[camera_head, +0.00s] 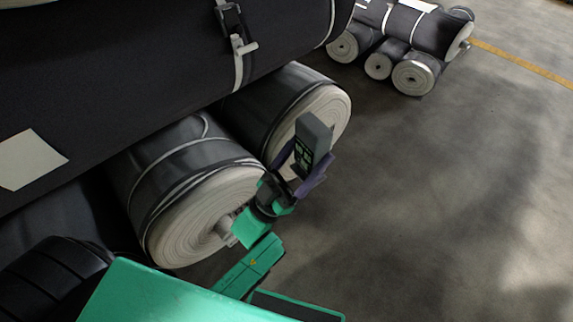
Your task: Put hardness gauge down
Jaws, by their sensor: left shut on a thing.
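The hardness gauge (312,137) is a small dark grey block-shaped device, held tilted in the air in front of the end of a grey roll (330,112). My left gripper (304,172), with purplish fingers, is shut on the gauge's lower part. The fingers hide part of the gauge. A second grey roll (205,215) lies to the left, its pale spiral end close to my left wrist. My right gripper is not in view.
A large dark roll (150,80) lies across the top of the two rolls, with a white paper sheet (30,160) and a strap on it. More rolls (415,75) are stacked at the back right. The grey floor (450,200) on the right is clear, with a yellow line.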

